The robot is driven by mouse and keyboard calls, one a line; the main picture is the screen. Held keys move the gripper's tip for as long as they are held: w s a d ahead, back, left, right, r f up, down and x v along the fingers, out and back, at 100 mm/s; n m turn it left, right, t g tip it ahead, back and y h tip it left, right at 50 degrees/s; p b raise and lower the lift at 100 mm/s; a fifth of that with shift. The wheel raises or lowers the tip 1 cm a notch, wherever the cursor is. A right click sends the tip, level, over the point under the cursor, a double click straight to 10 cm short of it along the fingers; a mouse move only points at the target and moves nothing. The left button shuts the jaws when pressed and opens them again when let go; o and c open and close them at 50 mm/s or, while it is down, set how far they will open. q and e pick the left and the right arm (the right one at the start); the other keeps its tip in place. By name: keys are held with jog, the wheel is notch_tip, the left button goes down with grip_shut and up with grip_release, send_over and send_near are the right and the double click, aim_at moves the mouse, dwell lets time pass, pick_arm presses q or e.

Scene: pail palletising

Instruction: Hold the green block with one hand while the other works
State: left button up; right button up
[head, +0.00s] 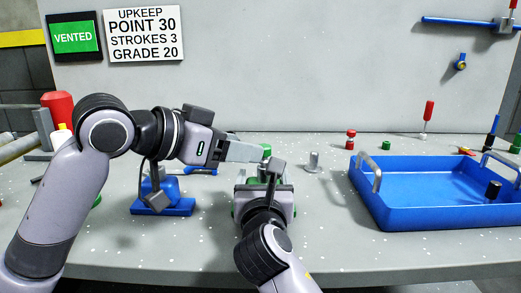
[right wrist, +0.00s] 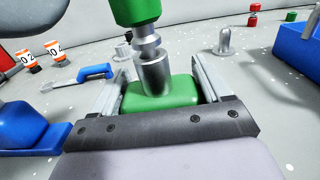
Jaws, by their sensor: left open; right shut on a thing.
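The green block (right wrist: 184,94) sits between the two fingers of my right gripper (head: 264,188), which is shut on it. In the right wrist view, a metal fitting (right wrist: 154,72) stands upright on the block, with a green cylindrical cap (right wrist: 136,10) above it. In the head view the right gripper hides most of the block. My left gripper (head: 248,152) is open, with its fingers pointing right, close to the green cap (head: 266,148). I cannot tell whether they touch.
A blue tray (head: 385,212) with grey handles stands at the right. A blue fixture (head: 165,208) is left of my right gripper. A bare metal post (head: 313,162) stands just to the right. A wall sign (head: 144,35) reads POINT 30, STROKES 3, GRADE 20; another (head: 74,37) reads VENTED.

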aim_at(264, 161)
pick_arm(q)
jog(key=x, duration=0.8)
jog(key=shift+w+d+f, duration=0.15)
jog(key=shift+w+d, duration=0.05)
jog(key=shift+d, duration=0.05)
grip_shut()
jog(key=shift+n+y, duration=0.3)
